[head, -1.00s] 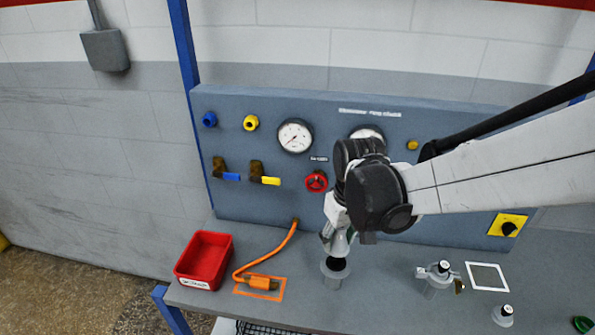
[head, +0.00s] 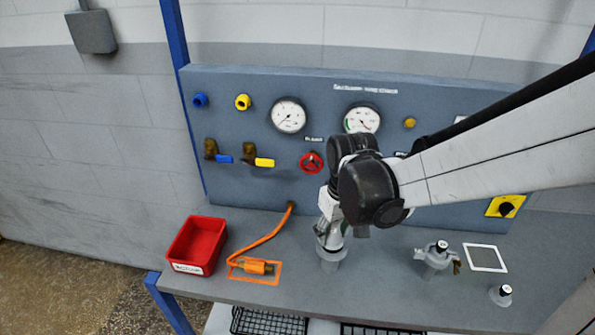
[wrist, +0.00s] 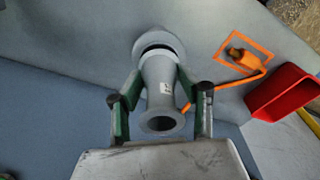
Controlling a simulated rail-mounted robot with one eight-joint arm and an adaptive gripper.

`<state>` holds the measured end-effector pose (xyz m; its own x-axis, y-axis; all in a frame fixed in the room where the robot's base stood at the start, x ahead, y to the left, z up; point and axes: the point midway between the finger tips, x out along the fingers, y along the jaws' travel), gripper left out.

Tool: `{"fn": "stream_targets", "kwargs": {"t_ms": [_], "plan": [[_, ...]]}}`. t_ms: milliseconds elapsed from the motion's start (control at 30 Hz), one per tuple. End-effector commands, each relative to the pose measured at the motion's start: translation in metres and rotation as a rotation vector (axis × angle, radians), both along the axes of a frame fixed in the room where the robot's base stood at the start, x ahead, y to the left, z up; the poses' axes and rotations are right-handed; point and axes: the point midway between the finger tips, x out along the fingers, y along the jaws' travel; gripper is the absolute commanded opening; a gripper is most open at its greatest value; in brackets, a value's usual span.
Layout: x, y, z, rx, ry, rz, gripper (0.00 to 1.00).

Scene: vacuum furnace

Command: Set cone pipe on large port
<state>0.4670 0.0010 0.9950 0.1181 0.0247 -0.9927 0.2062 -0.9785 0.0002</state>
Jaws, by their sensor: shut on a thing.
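The grey cone pipe (wrist: 160,92) is between the two green-padded fingers of my gripper (wrist: 159,84), which is shut on it. Its open flanged end faces the wrist camera. The large port (wrist: 143,48) is a grey round flange just beyond the pipe's far end. A dark crescent of its opening shows beside the pipe, so the two look slightly offset; whether they touch I cannot tell. In the head view my gripper (head: 331,232) is above the large port (head: 331,264) on the bench, with the pipe mostly hidden by the gripper and wrist.
A red bin (head: 197,246) and an orange hose (head: 265,240) with its end in an orange outline lie left of the port. A valve fitting (head: 437,256), a white square outline (head: 485,258) and a smaller port (head: 501,295) are at right. The gauge panel (head: 240,128) stands behind.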

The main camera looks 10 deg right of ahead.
Motion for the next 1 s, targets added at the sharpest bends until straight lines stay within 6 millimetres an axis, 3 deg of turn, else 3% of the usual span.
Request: {"fn": "stream_targets", "kwargs": {"t_ms": [600,633,700,800,1000], "plan": [[0.0002,0.0,-0.0049,0.0,0.0,0.0,0.04],[0.0002,0.0,-0.0048,0.0,0.0,0.0,0.4],[0.0002,0.0,-0.0048,0.0,0.0,0.0,0.49],[0.0001,0.0,-0.0048,0.0,0.0,0.0,0.58],[0.0001,0.0,-0.0048,0.0,0.0,0.0,0.58]]}}
